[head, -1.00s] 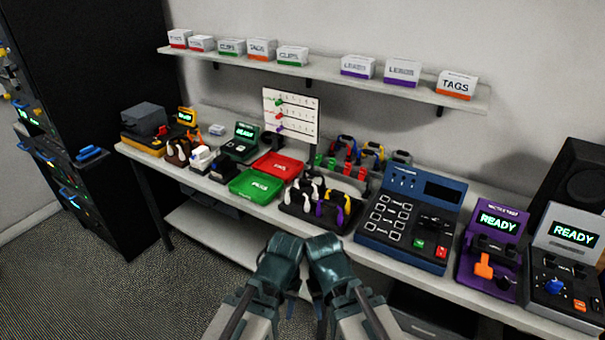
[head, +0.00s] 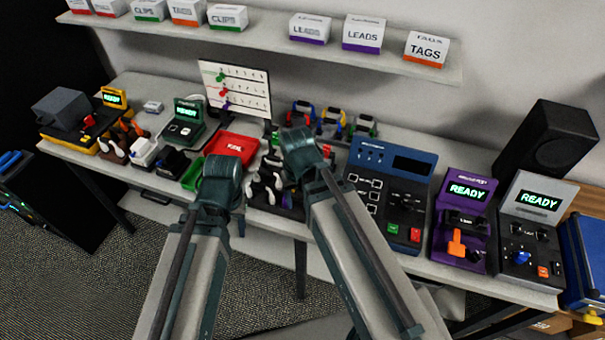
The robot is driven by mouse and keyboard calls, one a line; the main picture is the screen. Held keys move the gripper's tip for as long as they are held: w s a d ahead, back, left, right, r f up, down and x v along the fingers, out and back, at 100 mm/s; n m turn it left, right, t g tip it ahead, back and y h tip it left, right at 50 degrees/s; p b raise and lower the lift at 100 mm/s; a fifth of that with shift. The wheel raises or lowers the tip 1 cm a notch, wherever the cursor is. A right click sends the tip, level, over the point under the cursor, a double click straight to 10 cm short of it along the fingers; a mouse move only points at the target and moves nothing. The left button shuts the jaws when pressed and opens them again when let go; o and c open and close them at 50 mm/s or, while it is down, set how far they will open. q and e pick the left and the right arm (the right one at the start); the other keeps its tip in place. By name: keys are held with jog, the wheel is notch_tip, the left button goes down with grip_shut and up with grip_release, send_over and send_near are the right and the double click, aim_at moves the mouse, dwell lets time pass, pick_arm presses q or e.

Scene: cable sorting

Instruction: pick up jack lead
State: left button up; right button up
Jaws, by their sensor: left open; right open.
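A black rack (head: 290,211) of coiled leads with white and purple parts stands at the table's front middle, partly hidden by my arms. Behind it, more leads with red, blue, yellow and green parts (head: 333,122) stand in a row. I cannot tell which lead is the jack lead. My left gripper (head: 222,172) is open and empty, in front of the red tray. My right gripper (head: 297,142) is open, in front of the coloured leads and over the black rack. I see no lead held. The fingertips are hard to make out.
A red tray (head: 233,146) and a green tray (head: 192,175) lie left of the rack. A blue tester (head: 390,185), a purple device (head: 463,220) and a grey device (head: 535,230) stand to the right. A pegboard card (head: 236,88) stands behind. A shelf (head: 270,40) with boxes hangs above.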

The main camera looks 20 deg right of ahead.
pick_arm(q)
notch_tip(320, 180, up, 5)
jog(key=p, duration=0.3)
jog(key=shift+r, duration=0.1)
pick_arm(e)
jog(key=w+d+r+m, duration=0.1)
jog(key=w+m, duration=0.4)
jog(key=m, duration=0.7)
jog(key=w+d+r+m, duration=0.2)
jog(key=w+r+m, duration=0.2)
jog(key=m, duration=0.9)
jog(key=shift+w+d, duration=0.2)
jog(key=shift+w, duration=0.7)
notch_tip(320, 180, down, 9)
jog(key=b, duration=0.8)
jog(key=shift+r, duration=0.2)
pick_arm(q)
notch_tip(320, 180, down, 9)
jog(key=shift+r, duration=0.2)
jog(key=shift+f, duration=0.15)
pick_arm(e)
jog(key=shift+s, duration=0.1)
